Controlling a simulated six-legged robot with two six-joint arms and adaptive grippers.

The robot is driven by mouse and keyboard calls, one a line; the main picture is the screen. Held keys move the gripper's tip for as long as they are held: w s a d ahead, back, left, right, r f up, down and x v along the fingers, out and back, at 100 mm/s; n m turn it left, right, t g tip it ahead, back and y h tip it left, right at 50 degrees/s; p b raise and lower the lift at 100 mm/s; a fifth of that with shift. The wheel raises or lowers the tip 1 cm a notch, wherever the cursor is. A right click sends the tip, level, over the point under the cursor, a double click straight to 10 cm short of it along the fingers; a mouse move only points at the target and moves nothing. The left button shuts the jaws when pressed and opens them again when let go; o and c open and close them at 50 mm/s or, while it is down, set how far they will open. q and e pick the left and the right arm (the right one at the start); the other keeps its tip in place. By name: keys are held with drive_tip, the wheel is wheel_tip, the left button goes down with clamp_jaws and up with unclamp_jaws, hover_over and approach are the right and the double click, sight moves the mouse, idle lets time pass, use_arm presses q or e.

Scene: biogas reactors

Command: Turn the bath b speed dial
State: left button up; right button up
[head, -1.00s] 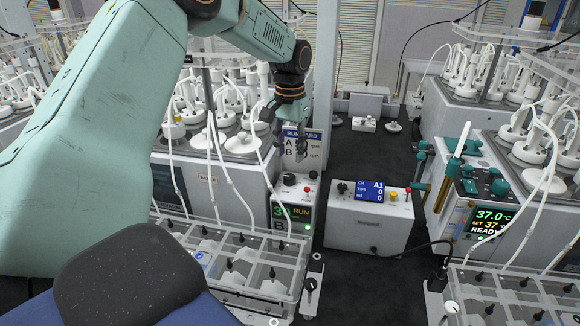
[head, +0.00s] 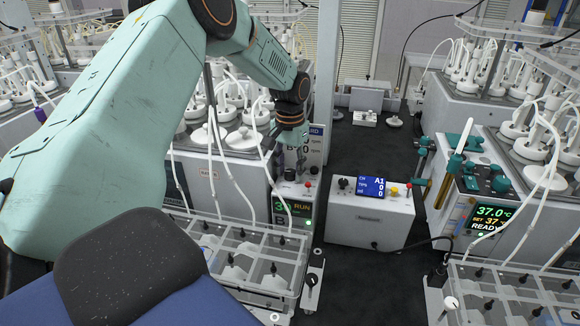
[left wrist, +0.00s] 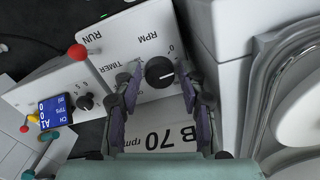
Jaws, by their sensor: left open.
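The bath b speed dial (left wrist: 160,72) is a round black knob with a white pointer mark, beside the RPM lettering on a pale control box (head: 292,212) with a lit RUN display. A sign reading B 70 rpm (left wrist: 160,138) stands by it in the left wrist view. My left gripper (left wrist: 158,82) is open over the box top, its two fingers on either side of the dial in that view. Contact cannot be told. In the head view the left gripper (head: 289,164) points down and largely hides the dial. My right gripper is not in view.
A red-tipped switch (left wrist: 77,52) stands near the dial on the same box. A second box with a blue A1 display (head: 371,187) stands to the right. A clear rack (head: 245,262) is in front, with white tubes rising behind it.

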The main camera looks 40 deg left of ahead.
use_arm(q)
drive_tip(key=shift+a, duration=0.1)
drive_tip(key=shift+w, duration=0.15)
drive_tip(key=c, duration=0.4)
clamp_jaws()
